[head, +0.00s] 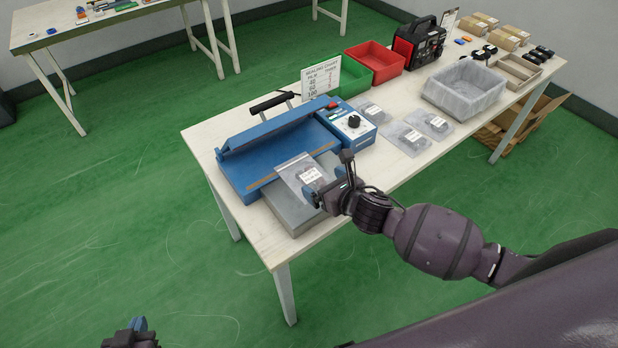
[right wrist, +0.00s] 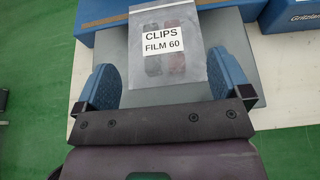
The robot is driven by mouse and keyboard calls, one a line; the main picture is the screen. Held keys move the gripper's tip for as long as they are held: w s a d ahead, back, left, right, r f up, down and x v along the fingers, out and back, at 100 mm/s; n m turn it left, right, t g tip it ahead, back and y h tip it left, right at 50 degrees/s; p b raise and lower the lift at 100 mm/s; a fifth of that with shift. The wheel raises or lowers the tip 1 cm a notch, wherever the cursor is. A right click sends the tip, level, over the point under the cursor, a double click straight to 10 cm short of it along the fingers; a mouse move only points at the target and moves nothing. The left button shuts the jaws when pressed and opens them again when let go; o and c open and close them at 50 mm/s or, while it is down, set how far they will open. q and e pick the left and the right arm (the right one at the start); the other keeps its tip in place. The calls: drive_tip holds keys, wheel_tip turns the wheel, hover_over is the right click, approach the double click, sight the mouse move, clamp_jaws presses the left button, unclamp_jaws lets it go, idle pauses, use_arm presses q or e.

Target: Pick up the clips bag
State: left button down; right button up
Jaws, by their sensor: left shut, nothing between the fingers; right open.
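The clips bag (head: 301,176) is a clear flat bag with a white label. In the right wrist view the bag (right wrist: 168,70) reads "CLIPS FILM 60" and dark clips show through it. It lies on the grey plate in front of the blue sealer, with its far end towards the sealer. My right gripper (head: 325,188) is over the near end of the bag. In the right wrist view its blue fingers (right wrist: 164,90) are open, one on each side of the bag, apart from it. My left gripper (head: 138,325) is shut and empty at the bottom left, away from the table.
The blue sealer (head: 262,150) has a knob panel and a raised black handle. Several other bags (head: 405,138) lie to its right. Green (head: 352,80) and red (head: 374,62) bins, a sign (head: 321,78), a grey tub (head: 463,90) and a black-red machine (head: 418,45) stand behind.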

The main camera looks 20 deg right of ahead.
sight(309, 174)
drive_tip(key=shift+x, duration=0.85)
drive_tip(key=x, duration=0.3)
drive_tip(key=shift+f, duration=0.2)
drive_tip(key=shift+w+a+f, duration=0.1)
drive_tip(key=shift+w+f, duration=0.15)
drive_tip(key=shift+w, duration=0.2)
use_arm(q)
drive_tip(key=shift+s+f, duration=0.2)
drive_tip(key=shift+f, duration=0.1)
use_arm(e)
drive_tip(key=shift+c, duration=0.2)
use_arm(q)
drive_tip(key=shift+w, duration=0.15)
use_arm(e)
drive_tip(key=c, duration=1)
drive_tip(key=shift+r, duration=0.1)
drive_tip(key=shift+c, duration=0.2)
